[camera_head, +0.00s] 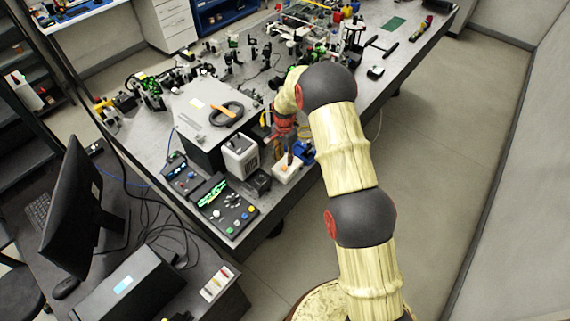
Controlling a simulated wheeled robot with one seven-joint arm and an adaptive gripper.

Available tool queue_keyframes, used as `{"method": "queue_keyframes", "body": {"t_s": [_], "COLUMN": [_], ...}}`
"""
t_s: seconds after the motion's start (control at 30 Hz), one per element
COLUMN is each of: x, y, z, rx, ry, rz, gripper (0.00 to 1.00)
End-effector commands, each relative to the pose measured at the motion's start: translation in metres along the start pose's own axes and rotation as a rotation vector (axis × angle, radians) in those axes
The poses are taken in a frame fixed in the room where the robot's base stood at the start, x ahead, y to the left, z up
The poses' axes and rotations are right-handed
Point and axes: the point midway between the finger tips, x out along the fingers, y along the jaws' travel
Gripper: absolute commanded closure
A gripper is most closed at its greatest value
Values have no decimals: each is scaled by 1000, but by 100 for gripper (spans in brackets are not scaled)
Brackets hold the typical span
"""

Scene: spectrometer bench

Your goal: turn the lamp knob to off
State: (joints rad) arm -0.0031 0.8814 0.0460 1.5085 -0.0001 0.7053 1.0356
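My arm reaches from the bottom right up and over to the bench, and its end bends down at the bench's near edge. My gripper (290,157) is small in the view and points down at a low white box (286,172) with an orange spot on top. The fingers look close together, but whether they are open or shut cannot be made out. Contact with the box also cannot be told. No lamp knob can be clearly picked out; it may be hidden by the gripper or too small.
A white boxy unit (240,157), a small dark box (259,182) and control panels with lit displays (224,204) stand left of the gripper. A large grey housing (205,118) is behind. A blue item (304,151) sits close right. Floor right of the bench (455,125) is clear.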

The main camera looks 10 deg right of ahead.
Motion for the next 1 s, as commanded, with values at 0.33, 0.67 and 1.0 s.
{"method": "queue_keyframes", "body": {"t_s": [0.33, 0.67, 1.0], "x": [47, 54, 53], "y": [1, 0, 0], "z": [1, 0, 1], "rx": [-2, -3, -3], "ry": [-1, 0, 0], "rz": [2, 0, 0], "gripper": [66, 66, 82]}}
